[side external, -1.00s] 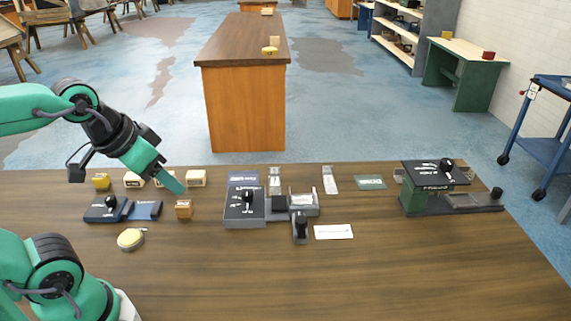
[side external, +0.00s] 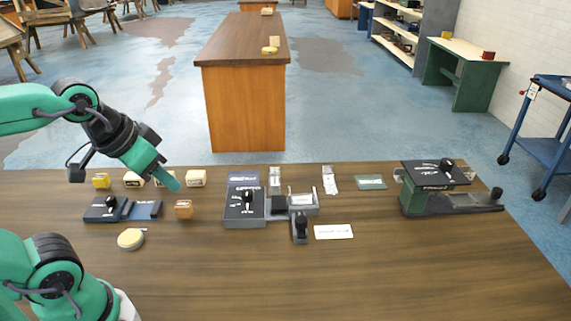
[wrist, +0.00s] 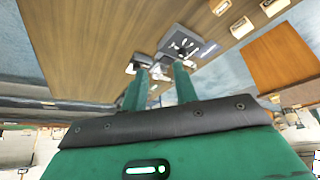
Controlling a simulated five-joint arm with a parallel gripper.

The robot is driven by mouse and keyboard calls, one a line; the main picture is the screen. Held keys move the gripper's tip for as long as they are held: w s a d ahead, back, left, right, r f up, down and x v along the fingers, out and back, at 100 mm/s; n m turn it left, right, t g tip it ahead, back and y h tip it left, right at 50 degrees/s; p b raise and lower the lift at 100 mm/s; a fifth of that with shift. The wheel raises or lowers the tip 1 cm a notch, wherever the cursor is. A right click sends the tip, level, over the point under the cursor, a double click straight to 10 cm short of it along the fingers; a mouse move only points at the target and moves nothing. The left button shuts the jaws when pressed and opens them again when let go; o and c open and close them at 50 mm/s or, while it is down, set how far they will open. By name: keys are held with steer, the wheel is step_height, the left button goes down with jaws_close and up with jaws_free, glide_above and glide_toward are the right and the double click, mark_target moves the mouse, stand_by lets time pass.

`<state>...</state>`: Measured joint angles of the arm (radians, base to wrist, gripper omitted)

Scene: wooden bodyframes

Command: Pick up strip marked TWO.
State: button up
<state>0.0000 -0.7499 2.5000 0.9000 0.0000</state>
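Several strip-like pieces lie on the wooden table in the side view, and I cannot read which is marked TWO. A white strip (side external: 333,231) lies flat at the front, right of a small block with a black knob (side external: 300,229). Two pale upright-looking strips lie farther back, a left one (side external: 275,178) and a right one (side external: 329,181). A green card (side external: 370,182) lies right of them. My gripper (side external: 173,184) is above the left part of the table, away from all the strips. In the wrist view its two fingers (wrist: 159,84) are apart with nothing between them.
A grey device with a black knob (side external: 245,200) stands mid-table. A dark-topped green device (side external: 435,190) stands at the right. A blue device (side external: 105,209), a round tape (side external: 131,239) and several small wooden blocks sit at the left. The front table area is clear.

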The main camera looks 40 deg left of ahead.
steer(key=shift+w+r, duration=0.1)
steer(key=n+g, duration=0.6)
steer(key=n, duration=0.3)
glide_above(303, 196)
steer(key=s, duration=0.5)
steer(key=f, duration=0.9)
steer(key=a+f, duration=0.1)
steer(key=f, duration=0.3)
steer(key=shift+w+f, duration=0.25)
steer(key=shift+f, duration=0.1)
steer(key=shift+w+f, duration=0.1)
steer(key=shift+f, duration=3.8)
jaws_close()
